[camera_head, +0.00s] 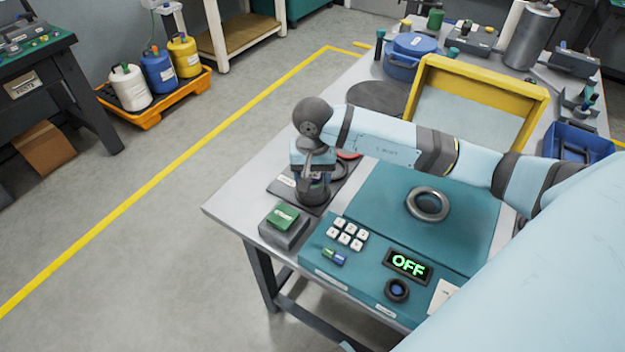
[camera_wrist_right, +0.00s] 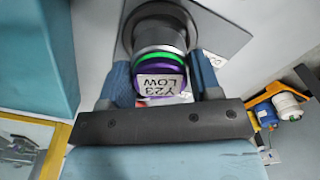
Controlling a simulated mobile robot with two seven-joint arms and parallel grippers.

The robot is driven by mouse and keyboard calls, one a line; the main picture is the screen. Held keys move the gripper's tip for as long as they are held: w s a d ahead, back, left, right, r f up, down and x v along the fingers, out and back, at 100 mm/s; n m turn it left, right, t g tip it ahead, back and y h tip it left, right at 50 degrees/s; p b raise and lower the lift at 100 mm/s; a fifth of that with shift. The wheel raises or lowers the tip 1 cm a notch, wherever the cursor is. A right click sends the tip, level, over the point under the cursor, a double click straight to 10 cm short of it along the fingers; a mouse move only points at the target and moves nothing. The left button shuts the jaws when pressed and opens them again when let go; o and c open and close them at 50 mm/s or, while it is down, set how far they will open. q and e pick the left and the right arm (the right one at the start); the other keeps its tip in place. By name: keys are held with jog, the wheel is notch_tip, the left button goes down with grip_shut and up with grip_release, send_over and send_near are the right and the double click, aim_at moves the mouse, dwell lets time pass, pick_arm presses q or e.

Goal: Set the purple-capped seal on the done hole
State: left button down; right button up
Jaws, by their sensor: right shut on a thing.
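The purple-capped seal (camera_wrist_right: 160,82) shows in the right wrist view. In the head view the right gripper (camera_head: 316,170) points down over the dark plate (camera_head: 281,193) at the table's left edge, and mostly hides the seal. The seal's far end meets a dark round holder (camera_wrist_right: 127,33) on the plate. I cannot tell whether it is fully seated. My left gripper is not in view.
A green-button box (camera_head: 283,218) stands just in front of the plate. A teal tester (camera_head: 385,245) with a metal ring (camera_head: 428,204) and a display reading "OFF" (camera_head: 408,265) lies to the right. A yellow-framed screen (camera_head: 480,82) stands behind my right arm.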

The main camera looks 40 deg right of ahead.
jog(key=shift+f, duration=0.95)
jog(key=o, duration=1.2)
jog(key=shift+f, duration=0.15)
notch_tip(320, 180, up, 12)
jog(key=shift+r+p, duration=0.2)
jog(key=shift+p, duration=0.1)
